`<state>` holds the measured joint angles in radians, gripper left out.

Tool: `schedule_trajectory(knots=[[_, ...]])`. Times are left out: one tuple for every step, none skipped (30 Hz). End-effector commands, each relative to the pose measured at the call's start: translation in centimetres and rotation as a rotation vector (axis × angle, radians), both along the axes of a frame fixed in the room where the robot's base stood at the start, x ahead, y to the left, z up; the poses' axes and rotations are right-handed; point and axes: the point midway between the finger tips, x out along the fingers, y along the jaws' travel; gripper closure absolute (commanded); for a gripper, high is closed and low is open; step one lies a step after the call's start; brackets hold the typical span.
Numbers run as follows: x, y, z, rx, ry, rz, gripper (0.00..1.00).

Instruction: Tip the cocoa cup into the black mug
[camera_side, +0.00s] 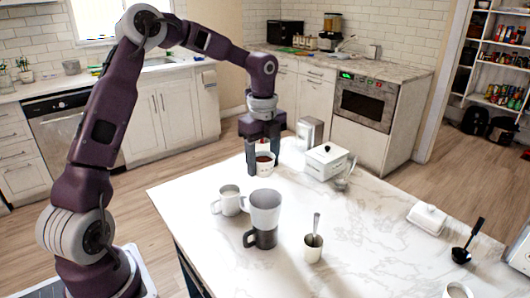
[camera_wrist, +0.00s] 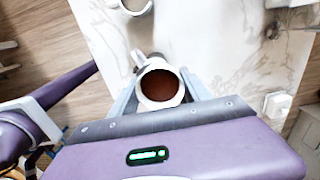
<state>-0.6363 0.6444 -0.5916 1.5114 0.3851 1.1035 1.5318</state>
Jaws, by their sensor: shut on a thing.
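My gripper (camera_side: 264,166) points down near the back left of the marble counter. It is shut on the white cocoa cup (camera_side: 264,170), with a finger on each side. The cup looks upright. In the wrist view the cup (camera_wrist: 177,99) shows dark brown cocoa (camera_wrist: 158,85) inside and a handle at its upper left. I cannot tell whether its base touches the counter. The black mug (camera_side: 263,239) stands nearer the camera, handle to the left. A tall pale grey vessel or upper part (camera_side: 265,212) sits directly above its black body.
A white mug (camera_side: 229,202) stands just left of the black mug. A cream cup with a spoon (camera_side: 313,248) is to its right. A white box (camera_side: 325,162), a glass (camera_side: 345,176) and a canister (camera_side: 309,132) stand right of my gripper.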

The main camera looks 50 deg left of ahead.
Motion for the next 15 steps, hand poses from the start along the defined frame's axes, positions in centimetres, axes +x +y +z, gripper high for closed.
schedule_trajectory(knots=[[0.0, 0.0, -0.4, 0.0, -0.001, -0.001, 0.89], [0.0, 0.0, -0.6, 0.0, 0.0, -0.001, 0.89], [0.0, 0.0, -0.8, 0.0, 0.0, -0.001, 0.89], [0.0, 0.0, -0.9, 0.0, 0.001, -0.001, 0.89], [0.0, -0.1, -1.1, -0.001, 0.0, -0.001, 0.89], [0.0, -0.1, -1.4, -0.001, 0.0, -0.001, 0.89], [0.0, -0.1, -1.6, -0.001, 0.0, -0.001, 0.89], [0.0, -0.1, -1.8, -0.001, 0.0, -0.001, 0.89], [0.0, -0.1, -2.2, -0.001, 0.0, -0.001, 0.89], [0.0, -0.1, -2.4, -0.001, 0.0, -0.001, 0.89], [0.0, -0.1, -2.7, 0.0, 0.0, -0.001, 0.89], [0.0, -0.1, -3.0, -0.001, 0.001, -0.001, 0.89], [0.0, -0.1, -3.2, -0.001, 0.001, -0.001, 0.89], [0.0, -0.1, -3.4, -0.001, 0.001, -0.001, 0.89], [0.0, -0.1, -3.7, -0.001, -0.001, -0.001, 0.89]])
